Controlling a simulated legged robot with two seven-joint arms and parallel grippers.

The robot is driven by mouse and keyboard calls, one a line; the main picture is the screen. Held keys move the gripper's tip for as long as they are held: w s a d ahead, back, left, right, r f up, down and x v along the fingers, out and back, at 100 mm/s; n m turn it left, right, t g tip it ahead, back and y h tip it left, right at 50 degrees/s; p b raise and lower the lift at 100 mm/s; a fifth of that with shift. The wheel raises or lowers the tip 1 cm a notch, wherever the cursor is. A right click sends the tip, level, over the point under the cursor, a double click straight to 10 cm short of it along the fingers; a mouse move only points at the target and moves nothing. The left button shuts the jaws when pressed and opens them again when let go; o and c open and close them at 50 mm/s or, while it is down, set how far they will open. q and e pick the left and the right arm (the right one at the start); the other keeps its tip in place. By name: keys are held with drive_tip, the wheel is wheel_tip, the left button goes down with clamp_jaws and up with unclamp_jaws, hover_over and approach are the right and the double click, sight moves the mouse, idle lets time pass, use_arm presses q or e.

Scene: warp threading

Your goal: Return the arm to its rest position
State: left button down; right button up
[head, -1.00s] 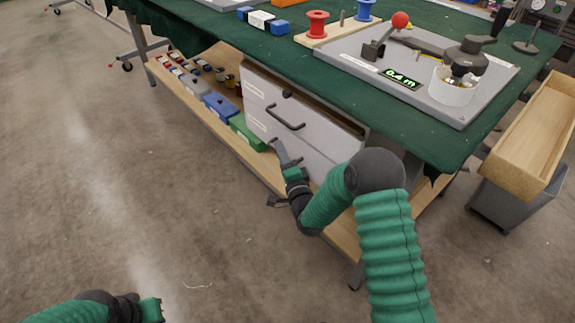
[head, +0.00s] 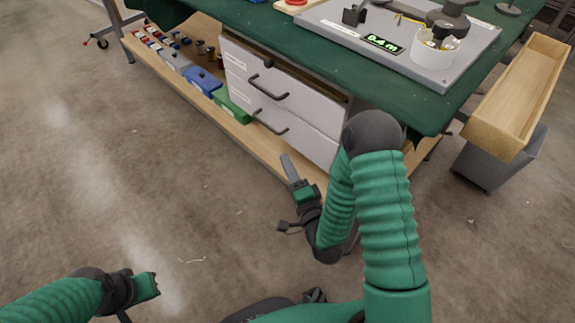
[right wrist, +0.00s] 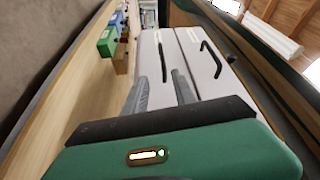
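My right arm bends in front of the bench in the head view. My right gripper (head: 290,167) is low in front of the drawer unit, clear of the lower drawer (head: 300,135) and its black handle (head: 270,124). In the right wrist view its two grey fingers (right wrist: 160,88) are apart with nothing between them, so it is open. The drawers look shut. My left gripper (head: 146,286) is at the bottom left over bare floor; its fingers cannot be made out.
The lower wooden shelf (head: 190,95) holds blue and green bins (head: 232,102). A wooden trough (head: 520,95) stands at right.

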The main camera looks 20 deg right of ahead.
drive_tip(key=s+a+r+n+g+p, duration=0.25)
drive_tip(key=s+n+g+p, duration=0.25)
drive_tip(key=s+n+g, duration=0.3)
drive_tip(key=s+a+r+n+g+p, duration=0.1)
drive_tip(key=s+r+n+g+p, duration=0.3)
drive_tip(key=s+n+g, duration=0.4)
wheel_tip(320, 180, up, 38)
drive_tip(key=p, duration=3.8)
drive_tip(key=shift+s+d+f+n+y, duration=0.15)
drive_tip(key=shift+s+n+y, duration=0.15)
drive_tip(key=shift+s, duration=0.15)
